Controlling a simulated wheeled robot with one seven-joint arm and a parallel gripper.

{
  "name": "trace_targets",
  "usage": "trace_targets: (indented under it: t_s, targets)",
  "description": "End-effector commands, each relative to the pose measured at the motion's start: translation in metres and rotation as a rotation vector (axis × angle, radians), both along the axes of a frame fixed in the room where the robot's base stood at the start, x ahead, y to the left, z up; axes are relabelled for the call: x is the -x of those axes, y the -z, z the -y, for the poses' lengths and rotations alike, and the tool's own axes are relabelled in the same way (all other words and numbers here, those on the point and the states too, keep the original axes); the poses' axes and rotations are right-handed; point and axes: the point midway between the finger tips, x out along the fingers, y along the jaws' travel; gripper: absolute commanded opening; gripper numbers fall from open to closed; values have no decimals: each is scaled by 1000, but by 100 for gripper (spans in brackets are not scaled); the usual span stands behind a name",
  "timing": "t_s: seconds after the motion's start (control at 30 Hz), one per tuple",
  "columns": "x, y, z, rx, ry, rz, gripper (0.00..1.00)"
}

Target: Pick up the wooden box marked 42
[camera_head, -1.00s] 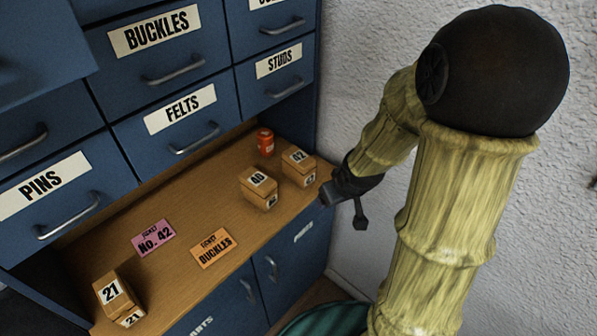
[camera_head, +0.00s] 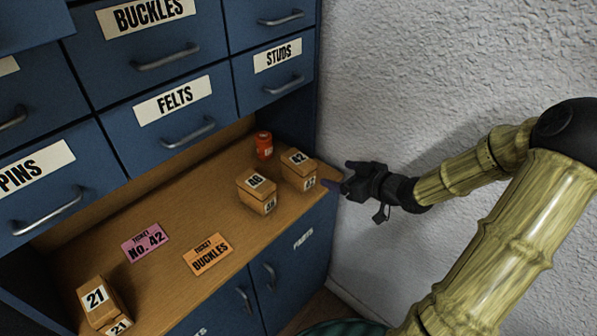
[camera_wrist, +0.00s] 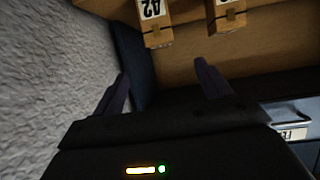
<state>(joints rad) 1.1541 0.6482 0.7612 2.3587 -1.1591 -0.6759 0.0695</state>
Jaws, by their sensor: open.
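The wooden box marked 42 (camera_head: 297,177) stands upright on the wooden counter near its right end, with number labels on its top and front. It also shows at the top of the wrist view (camera_wrist: 152,36). My gripper (camera_head: 342,177) is open and empty, just to the right of the box and apart from it. In the wrist view the two dark fingers (camera_wrist: 160,76) are spread, with the box ahead of them and not between them.
A similar box (camera_head: 256,197), its number reading like 46 or 40, stands close left of box 42. An orange can (camera_head: 264,145) is behind. A box marked 21 (camera_head: 97,297), a pink ticket (camera_head: 146,242) and an orange ticket (camera_head: 208,255) lie left. A white wall (camera_head: 430,70) bounds the right.

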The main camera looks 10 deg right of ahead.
Motion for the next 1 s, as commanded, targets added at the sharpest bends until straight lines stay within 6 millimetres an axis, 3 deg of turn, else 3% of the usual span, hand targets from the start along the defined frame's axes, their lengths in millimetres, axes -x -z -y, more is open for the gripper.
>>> trace_targets:
  t_s: [0.27, 0.8, 1.0]
  targets:
    - [-11, 7, -7, 0, -2, -1, 76]
    - [-84, 42, -52, -1, 0, -4, 76]
    - [-97, 47, -59, 2, 1, -4, 76]
